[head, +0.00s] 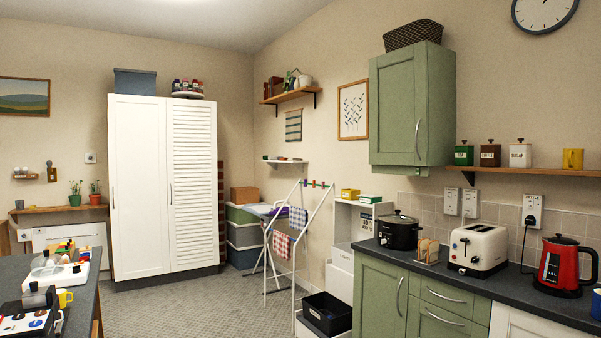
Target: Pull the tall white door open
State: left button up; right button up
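A tall white cupboard stands against the far wall, left of the middle. It has two tall doors side by side, and both look closed. The left tall white door (138,190) is plain-panelled, with a slim vertical handle (113,197) near its left edge. The right tall white door (194,190) is louvred, with a slim vertical handle (171,194) near its left edge. Neither of my grippers is in view.
Grey carpet (195,310) is clear before the cupboard. A dark worktop (85,300) with several items borders the left. A drying rack (297,240) stands right of the cupboard; green kitchen units (378,297) line the right. A blue box (135,82) sits on the cupboard.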

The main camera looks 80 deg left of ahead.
aim_at(137, 138)
jog(key=u, duration=3.8)
jog(key=i+l+z, duration=0.4)
jog(key=i+z, duration=0.2)
jog(key=i, duration=0.2)
jog(key=i+l+z, duration=0.1)
jog(key=i, duration=0.5)
jog(key=i+l, duration=0.15)
jog(key=i, duration=0.5)
jog(key=i+j+u, duration=0.15)
jog(key=i+u, duration=0.25)
jog(key=i, duration=0.65)
jog(key=i+l+u, duration=0.2)
jog(key=i+u, duration=0.25)
jog(key=i, duration=2.85)
jog(key=i+u, duration=0.15)
jog(key=i, duration=0.55)
jog(key=i+l+u, duration=0.1)
jog(key=i, duration=0.6)
jog(key=i+l+u, duration=0.15)
jog(key=i, duration=0.55)
